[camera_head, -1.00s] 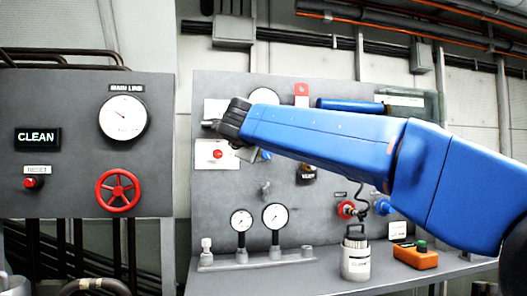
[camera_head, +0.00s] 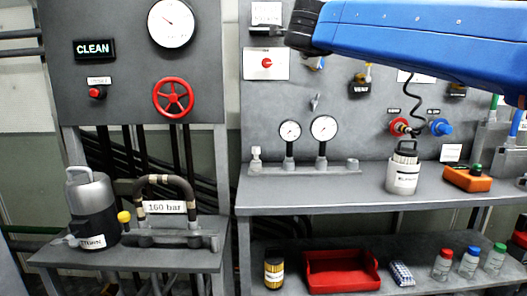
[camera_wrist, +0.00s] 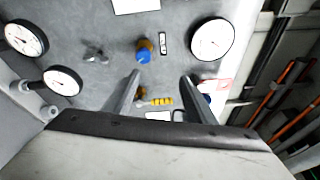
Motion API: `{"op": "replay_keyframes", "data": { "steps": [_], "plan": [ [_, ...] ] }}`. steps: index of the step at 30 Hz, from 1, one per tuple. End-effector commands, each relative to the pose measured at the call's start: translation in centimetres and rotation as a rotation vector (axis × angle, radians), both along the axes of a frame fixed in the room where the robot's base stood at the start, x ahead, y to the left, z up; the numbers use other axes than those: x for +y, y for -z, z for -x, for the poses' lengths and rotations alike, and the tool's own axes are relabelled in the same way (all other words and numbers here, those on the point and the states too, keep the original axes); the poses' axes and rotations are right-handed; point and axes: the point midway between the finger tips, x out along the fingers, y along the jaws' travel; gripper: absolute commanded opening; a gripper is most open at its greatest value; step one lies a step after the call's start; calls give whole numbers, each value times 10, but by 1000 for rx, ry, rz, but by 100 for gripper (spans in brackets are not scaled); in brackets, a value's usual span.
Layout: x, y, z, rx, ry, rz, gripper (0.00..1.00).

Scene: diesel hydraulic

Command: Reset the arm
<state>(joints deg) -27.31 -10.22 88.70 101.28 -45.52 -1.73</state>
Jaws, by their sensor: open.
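My blue arm (camera_head: 420,45) reaches in from the right across the upper part of the head view, in front of the grey back panel. Beyond the fingers are the panel, a blue-capped fitting (camera_wrist: 144,52) and a white gauge (camera_wrist: 212,39).
A red handwheel (camera_head: 173,97) is on the left panel. The bench holds two small gauges (camera_head: 323,128), a white canister (camera_head: 403,172) and an orange box (camera_head: 467,178). A grey canister (camera_head: 90,205) stands on the left table. A red tray (camera_head: 342,270) and bottles are on the lower shelf.

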Motion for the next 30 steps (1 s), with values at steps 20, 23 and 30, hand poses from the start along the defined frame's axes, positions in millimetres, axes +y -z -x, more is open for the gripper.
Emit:
{"op": "replay_keyframes", "data": {
  "steps": [20,23,30],
  "plan": [
    [16,223,145,168,-702,1117,51],
    [7,277,173,271,-793,1213,51],
    [-30,399,247,551,-988,1383,51]
  ]
}}
